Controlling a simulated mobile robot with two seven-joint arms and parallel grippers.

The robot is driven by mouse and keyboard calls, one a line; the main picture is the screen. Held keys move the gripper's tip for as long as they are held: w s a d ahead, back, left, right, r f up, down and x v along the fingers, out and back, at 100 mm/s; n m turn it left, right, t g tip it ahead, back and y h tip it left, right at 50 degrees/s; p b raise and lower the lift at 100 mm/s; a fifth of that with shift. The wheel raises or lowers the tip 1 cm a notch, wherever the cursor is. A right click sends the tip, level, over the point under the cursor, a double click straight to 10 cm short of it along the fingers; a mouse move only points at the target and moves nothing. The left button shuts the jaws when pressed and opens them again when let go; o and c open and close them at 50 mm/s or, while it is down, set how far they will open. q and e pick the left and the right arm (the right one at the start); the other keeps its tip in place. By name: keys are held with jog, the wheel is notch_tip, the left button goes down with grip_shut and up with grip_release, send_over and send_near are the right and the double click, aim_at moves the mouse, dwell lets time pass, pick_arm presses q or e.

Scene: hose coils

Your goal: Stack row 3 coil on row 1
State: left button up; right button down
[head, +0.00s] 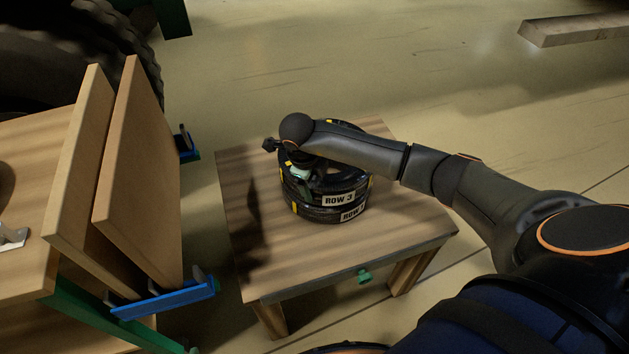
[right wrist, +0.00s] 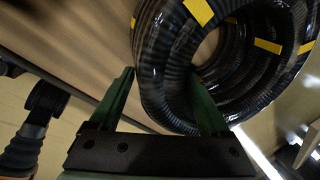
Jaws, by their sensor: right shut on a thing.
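The row 3 coil (head: 362,188) is a black ribbed hose ring with yellow bands and a white "ROW 3" label. It sits directly over a second black coil (head: 318,214), whose partly readable label starts with "ROW". Both are on the small wooden table, roughly lined up. My right gripper (head: 303,182) reaches the left side of the upper coil and is shut on it, with its fingers partly hidden by the wrist. In the right wrist view its green fingers (right wrist: 163,92) straddle the hose wall of a coil (right wrist: 158,65). My left gripper is not in view.
The wooden table (head: 290,270) has bare top around the coils and a green knob (head: 364,276) in front. At left, upright wooden boards (head: 135,175) stand by a blue bracket (head: 165,301) and another wooden surface. A big tyre (head: 75,45) is behind. A beam (head: 575,31) lies far right.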

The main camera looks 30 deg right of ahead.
jog(key=shift+w+f+b, duration=0.1)
jog(key=shift+f+b, duration=0.4)
jog(key=shift+b, duration=0.05)
dwell(1.1)
jog(key=shift+c, duration=1)
grip_release()
jog(key=shift+o, duration=1)
jog(key=shift+s+f, duration=0.2)
jog(key=shift+f, duration=0.05)
jog(key=shift+r, duration=0.2)
